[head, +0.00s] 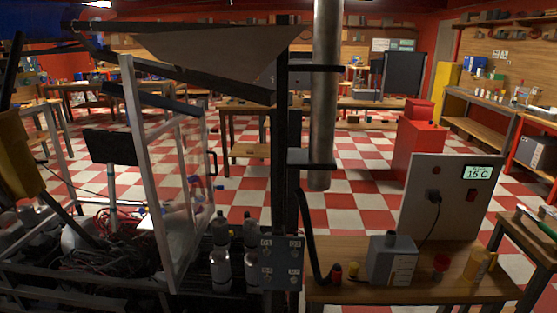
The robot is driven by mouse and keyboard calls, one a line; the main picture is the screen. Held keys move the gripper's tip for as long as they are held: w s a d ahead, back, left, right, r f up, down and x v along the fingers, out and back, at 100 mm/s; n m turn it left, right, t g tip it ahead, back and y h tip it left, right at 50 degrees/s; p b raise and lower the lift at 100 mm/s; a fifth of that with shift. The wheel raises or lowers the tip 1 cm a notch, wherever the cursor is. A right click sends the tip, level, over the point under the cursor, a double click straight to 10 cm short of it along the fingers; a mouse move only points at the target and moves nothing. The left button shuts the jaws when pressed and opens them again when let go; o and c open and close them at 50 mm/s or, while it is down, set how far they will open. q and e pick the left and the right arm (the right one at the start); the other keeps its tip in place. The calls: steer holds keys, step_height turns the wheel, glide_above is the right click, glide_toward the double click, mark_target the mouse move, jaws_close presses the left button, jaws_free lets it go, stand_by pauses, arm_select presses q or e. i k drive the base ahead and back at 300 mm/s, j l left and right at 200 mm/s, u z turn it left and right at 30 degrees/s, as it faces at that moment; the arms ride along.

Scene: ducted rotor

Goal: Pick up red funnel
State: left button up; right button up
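A small red object (441,263), which looks like the red funnel, stands on the wooden table at the lower right. It is small in the picture, so its exact shape is hard to tell. Neither of my grippers shows in the head view.
A grey panel (452,205) stands behind.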

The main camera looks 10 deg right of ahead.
mark_target(441, 263)
steer(key=z, duration=1.5)
